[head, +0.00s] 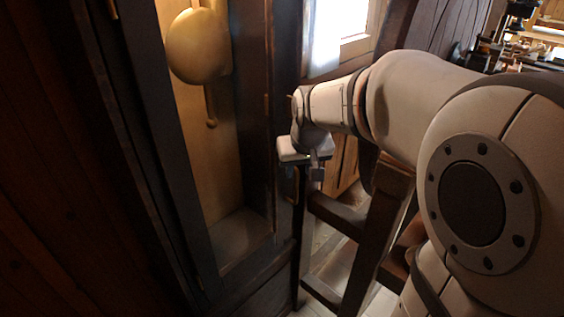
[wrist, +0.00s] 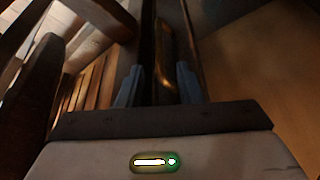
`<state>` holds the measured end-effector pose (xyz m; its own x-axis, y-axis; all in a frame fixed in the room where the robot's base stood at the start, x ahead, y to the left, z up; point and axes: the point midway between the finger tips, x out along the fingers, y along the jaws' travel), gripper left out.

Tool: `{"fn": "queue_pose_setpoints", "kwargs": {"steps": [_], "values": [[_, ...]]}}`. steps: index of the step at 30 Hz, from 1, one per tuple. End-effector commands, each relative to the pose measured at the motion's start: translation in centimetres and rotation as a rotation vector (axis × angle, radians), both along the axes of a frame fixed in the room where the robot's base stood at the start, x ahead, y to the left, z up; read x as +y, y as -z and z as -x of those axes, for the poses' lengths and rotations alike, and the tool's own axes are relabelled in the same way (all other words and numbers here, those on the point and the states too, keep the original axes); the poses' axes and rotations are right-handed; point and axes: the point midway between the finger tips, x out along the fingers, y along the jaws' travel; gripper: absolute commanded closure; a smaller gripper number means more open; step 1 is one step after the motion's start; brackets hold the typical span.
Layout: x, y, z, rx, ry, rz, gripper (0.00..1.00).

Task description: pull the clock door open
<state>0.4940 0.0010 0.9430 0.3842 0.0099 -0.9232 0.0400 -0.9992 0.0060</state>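The clock door (head: 282,110) is a tall dark wood frame with a pane, seen at the left of the head view. Behind the pane hang a brass pendulum disc (head: 197,46) and its rod. In the wrist view a brass handle (wrist: 165,50) runs upright on the dark door edge. My gripper (wrist: 159,78) is open, with one finger on each side of the handle and a visible gap on the left. In the head view my gripper (head: 309,172) is at the door's right edge, partly hiding the handle. The door looks shut.
A wooden trestle or stool frame (head: 368,240) stands close to the right of the clock, beneath my arm. A bright window (head: 340,25) is behind. A cluttered bench (head: 520,50) is far right. A wood-panelled wall (head: 45,170) borders the left.

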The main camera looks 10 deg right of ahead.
Motion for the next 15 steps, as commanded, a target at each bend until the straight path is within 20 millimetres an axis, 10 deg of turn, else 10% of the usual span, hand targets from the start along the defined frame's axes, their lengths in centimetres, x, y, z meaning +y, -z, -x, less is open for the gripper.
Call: {"fn": "queue_pose_setpoints", "kwargs": {"steps": [15], "values": [[0.1,5.8,-2.3,0.002,-0.001,0.0,0.67]]}}
